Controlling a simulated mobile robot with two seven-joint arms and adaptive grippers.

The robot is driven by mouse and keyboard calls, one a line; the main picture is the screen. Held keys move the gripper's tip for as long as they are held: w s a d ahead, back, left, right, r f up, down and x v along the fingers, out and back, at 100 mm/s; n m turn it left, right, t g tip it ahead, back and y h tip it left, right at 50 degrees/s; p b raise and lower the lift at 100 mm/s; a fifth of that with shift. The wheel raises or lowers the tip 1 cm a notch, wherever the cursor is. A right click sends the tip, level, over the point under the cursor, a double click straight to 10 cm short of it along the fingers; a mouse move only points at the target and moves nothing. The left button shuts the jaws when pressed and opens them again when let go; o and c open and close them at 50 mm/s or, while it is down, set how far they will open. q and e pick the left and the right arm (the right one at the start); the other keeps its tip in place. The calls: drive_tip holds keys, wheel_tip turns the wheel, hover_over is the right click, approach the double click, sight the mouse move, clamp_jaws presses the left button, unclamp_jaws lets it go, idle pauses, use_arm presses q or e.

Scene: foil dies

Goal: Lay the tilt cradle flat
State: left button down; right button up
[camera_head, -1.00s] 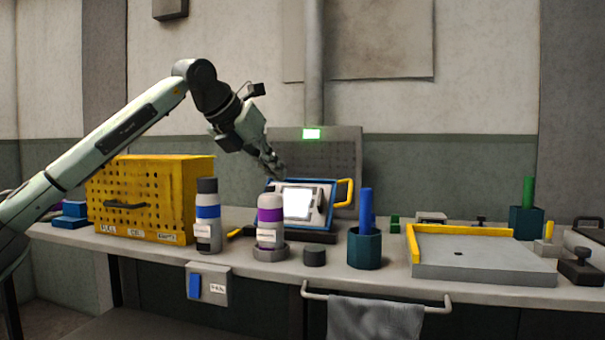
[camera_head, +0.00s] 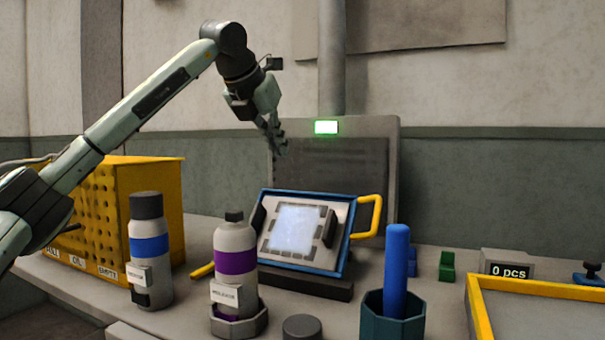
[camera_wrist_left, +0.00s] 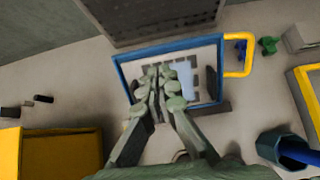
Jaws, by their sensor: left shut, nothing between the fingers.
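The tilt cradle (camera_head: 345,262) is a blue-framed tray with a yellow handle (camera_head: 369,216) on its right side. It stands tilted on a dark base (camera_head: 300,283), its face sloping toward the head camera, with a pale bright panel (camera_head: 297,228) in it. My left gripper (camera_head: 277,148) is above and behind the cradle's upper edge, apart from it, fingers pointing down. In the left wrist view the gripper (camera_wrist_left: 161,75) is shut and empty, its fingers covering part of the cradle (camera_wrist_left: 126,72). My right gripper is not in view.
A blue-banded bottle (camera_head: 150,255) and a purple-banded bottle (camera_head: 235,262) stand in front of the cradle. A yellow perforated box (camera_head: 150,200) is left. A teal cup (camera_head: 376,322) with a blue rod, a green block (camera_head: 447,266) and a yellow-rimmed tray (camera_head: 478,310) are right.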

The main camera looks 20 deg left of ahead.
use_arm(q)
drive_tip(key=p+x, duration=0.1)
drive_tip(key=x, duration=1.1)
drive_tip(key=shift+w+f, duration=0.15)
drive_tip(key=shift+f, duration=0.15)
drive_tip(key=shift+w+f, duration=0.25)
drive_tip(key=shift+f, duration=0.05)
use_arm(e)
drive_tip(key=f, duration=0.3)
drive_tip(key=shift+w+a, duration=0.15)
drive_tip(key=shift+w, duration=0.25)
use_arm(q)
drive_tip(key=shift+w+p, duration=0.15)
drive_tip(key=shift+p, duration=0.2)
